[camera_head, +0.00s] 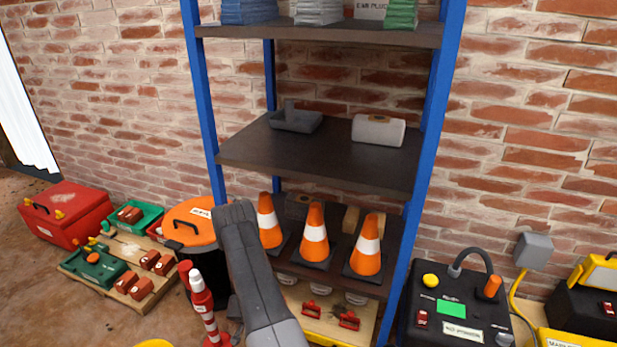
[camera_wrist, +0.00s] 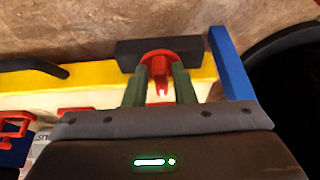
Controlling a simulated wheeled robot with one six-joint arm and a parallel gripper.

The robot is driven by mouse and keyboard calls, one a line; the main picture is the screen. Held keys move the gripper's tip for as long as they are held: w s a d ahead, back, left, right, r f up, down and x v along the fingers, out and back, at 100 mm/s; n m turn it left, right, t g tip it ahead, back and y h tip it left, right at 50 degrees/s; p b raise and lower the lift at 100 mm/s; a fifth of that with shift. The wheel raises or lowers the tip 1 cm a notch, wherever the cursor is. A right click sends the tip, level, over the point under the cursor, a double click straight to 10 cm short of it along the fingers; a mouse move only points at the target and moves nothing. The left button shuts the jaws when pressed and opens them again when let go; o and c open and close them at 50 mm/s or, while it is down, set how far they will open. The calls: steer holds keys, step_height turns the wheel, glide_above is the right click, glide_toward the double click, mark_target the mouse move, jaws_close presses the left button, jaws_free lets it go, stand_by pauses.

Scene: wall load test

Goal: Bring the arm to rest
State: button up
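My arm (camera_head: 252,275) rises from the bottom edge in the head view, in front of the left part of the blue shelf. My gripper is hidden in that view. In the wrist view my gripper (camera_wrist: 159,86) has its two green fingers apart. A red round part with a stem (camera_wrist: 159,62) shows between and beyond the fingertips, in front of a dark block (camera_wrist: 128,50). The fingers do not appear closed on it; contact is hard to tell.
The blue-posted shelf (camera_head: 330,160) holds several orange cones (camera_head: 315,238). A red-and-white post (camera_head: 201,300) and an orange-lidded bucket (camera_head: 193,226) stand left of my arm. A black control box (camera_head: 455,305) stands right. Bare floor lies at the lower left.

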steer(key=p+v, duration=0.4)
steer(key=v, duration=1.1)
steer(key=b+x, duration=0.4)
steer(key=x, duration=1.1)
steer(key=shift+f, duration=0.2)
steer(key=shift+d+r, duration=0.1)
steer(key=shift+r, duration=0.2)
steer(key=shift+d+n+y+p, duration=0.25)
steer(key=shift+n+y+p, duration=0.35)
steer(key=shift+n+p, duration=0.7)
steer(key=shift+f+n+b, duration=0.1)
steer(key=shift+n+b, duration=0.2)
